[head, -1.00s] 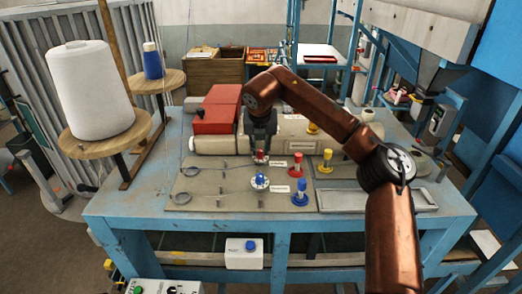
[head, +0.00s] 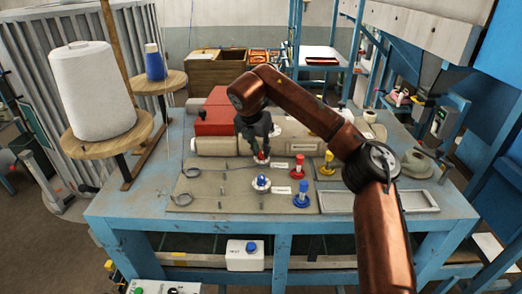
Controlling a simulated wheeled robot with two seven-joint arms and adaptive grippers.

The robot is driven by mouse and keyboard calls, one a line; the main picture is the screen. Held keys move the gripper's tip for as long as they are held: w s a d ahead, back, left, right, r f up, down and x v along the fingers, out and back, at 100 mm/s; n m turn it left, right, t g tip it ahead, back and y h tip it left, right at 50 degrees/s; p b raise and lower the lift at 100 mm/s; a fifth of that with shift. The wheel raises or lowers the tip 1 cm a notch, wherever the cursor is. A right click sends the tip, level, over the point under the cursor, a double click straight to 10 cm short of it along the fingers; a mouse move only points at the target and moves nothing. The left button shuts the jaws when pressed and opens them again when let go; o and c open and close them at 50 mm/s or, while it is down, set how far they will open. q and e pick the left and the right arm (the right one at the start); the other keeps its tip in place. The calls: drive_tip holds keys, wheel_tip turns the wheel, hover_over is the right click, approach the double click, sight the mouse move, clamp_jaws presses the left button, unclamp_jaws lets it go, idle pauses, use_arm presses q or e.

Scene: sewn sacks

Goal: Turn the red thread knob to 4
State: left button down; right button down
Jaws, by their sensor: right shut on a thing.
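The red thread knob (head: 262,156) is a small red cap on a pale round dial, in the back part of the grey plate on the blue table. My right gripper (head: 261,151) points down from above and is shut on it. The fingers hide part of the knob and dial. The number it points to is too small to read. My left gripper is not in view.
A blue knob (head: 261,182) on a white dial sits in front. Red (head: 298,166), yellow (head: 327,163) and blue (head: 301,194) posts stand to the right. A beige machine arm and red box (head: 217,118) lie behind. An empty metal tray (head: 425,209) is at the right.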

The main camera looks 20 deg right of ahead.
drive_tip(key=c, duration=1.8)
unclamp_jaws()
drive_tip(key=shift+r, duration=0.1)
drive_tip(key=v, duration=1.1)
drive_tip(key=shift+a+r, duration=0.25)
drive_tip(key=shift+r, duration=0.1)
drive_tip(key=shift+s, duration=0.1)
drive_tip(key=shift+a, duration=0.1)
